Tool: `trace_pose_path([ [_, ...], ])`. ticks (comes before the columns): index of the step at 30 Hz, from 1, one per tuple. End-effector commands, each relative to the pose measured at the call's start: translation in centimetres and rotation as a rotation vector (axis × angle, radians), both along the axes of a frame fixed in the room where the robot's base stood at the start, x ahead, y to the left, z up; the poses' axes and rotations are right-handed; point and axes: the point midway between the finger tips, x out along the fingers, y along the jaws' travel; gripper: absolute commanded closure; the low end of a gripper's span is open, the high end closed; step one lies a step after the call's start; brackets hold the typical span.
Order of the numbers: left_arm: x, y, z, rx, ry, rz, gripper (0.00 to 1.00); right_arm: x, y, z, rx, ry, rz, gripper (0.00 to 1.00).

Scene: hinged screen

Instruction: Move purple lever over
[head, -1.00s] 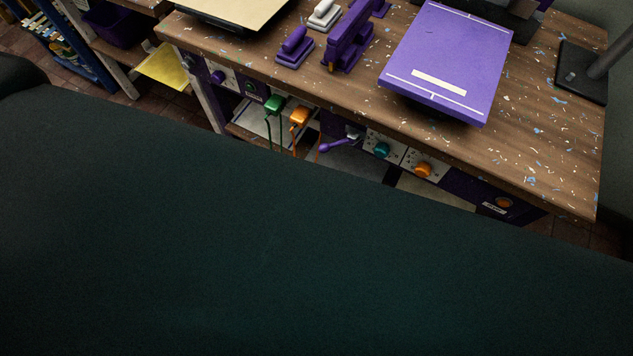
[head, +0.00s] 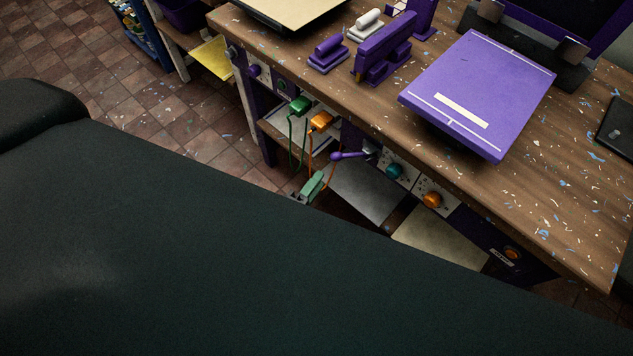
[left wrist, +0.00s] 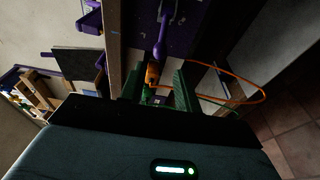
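The purple lever (head: 350,155) sticks out from the front panel under the bench, its ball end pointing left in the head view. It also shows in the left wrist view (left wrist: 162,38), ahead of the fingers. My left gripper (head: 312,187) shows its green finger just below and left of the lever, apart from it. In the left wrist view my left gripper (left wrist: 158,88) has its two green fingers spread, with an orange plug (left wrist: 152,74) seen between them. Whether the plug is within reach of the fingers I cannot tell. My right gripper is in no view.
Green (head: 301,104) and orange plugs with hanging cables sit left of the lever. Teal (head: 394,170) and orange (head: 432,199) knobs sit to its right. The bench top (head: 560,190) overhangs the panel. My large dark arm covers the lower left.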

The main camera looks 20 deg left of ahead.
Motion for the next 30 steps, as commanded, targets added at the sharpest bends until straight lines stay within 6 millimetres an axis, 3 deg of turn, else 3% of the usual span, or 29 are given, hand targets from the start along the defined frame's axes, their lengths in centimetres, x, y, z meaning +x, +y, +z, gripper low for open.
trace_pose_path([
  [8,1.7,-0.3,-0.1,0.002,0.001,0.000,0.67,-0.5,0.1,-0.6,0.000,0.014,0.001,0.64],
  [23,8.0,-1.4,-0.2,0.003,0.000,0.000,0.67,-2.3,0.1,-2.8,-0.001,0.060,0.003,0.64],
  [28,7.8,-1.3,0.0,0.004,0.001,0.000,0.88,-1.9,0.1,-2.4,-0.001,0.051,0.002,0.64],
  [30,7.8,-1.3,0.0,0.004,0.001,-0.001,0.90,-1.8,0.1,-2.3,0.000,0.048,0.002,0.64],
])
